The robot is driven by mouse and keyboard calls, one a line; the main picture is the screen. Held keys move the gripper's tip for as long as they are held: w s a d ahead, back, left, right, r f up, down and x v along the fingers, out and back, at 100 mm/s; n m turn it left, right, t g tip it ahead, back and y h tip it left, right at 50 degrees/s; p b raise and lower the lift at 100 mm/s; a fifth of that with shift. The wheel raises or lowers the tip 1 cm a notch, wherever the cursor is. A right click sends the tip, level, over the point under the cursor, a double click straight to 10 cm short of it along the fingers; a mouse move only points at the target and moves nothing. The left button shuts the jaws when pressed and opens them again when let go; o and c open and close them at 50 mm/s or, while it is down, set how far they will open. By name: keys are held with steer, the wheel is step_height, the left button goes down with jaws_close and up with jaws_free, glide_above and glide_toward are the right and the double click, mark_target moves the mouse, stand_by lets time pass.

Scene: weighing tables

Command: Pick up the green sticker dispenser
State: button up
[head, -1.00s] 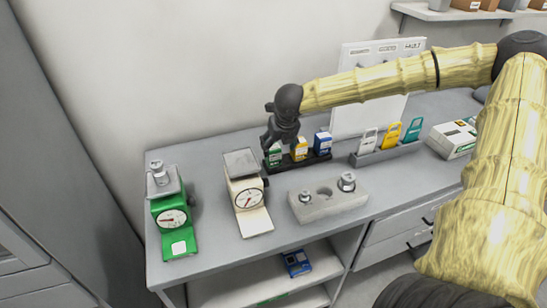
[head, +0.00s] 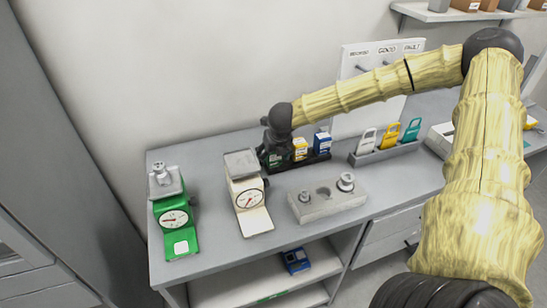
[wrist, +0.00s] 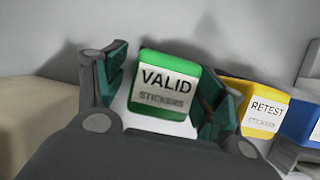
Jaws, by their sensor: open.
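The green sticker dispenser (wrist: 165,84), labelled "VALID STICKERS", stands between the two fingers of my gripper (wrist: 160,98) in the wrist view. The fingers are open, one on each side of it; I cannot tell whether either pad touches it. In the head view my gripper (head: 276,152) is low over the left end of the dispenser rack, and the green dispenser (head: 279,159) is mostly hidden behind it.
The yellow RETEST dispenser (head: 300,149) and a blue dispenser (head: 322,144) stand to the right in the dark rack (head: 318,160). A white scale (head: 247,195) is left, a green scale (head: 174,220) farther left. A weight block (head: 328,203) is in front.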

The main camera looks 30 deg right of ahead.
steer(key=shift+w+f, duration=0.1)
steer(key=shift+f, duration=0.2)
steer(key=shift+d, duration=0.1)
steer(key=c, duration=1.2)
steer(key=shift+r, duration=0.1)
steer(key=shift+r+b, duration=1.2)
steer(key=shift+r, duration=3.75)
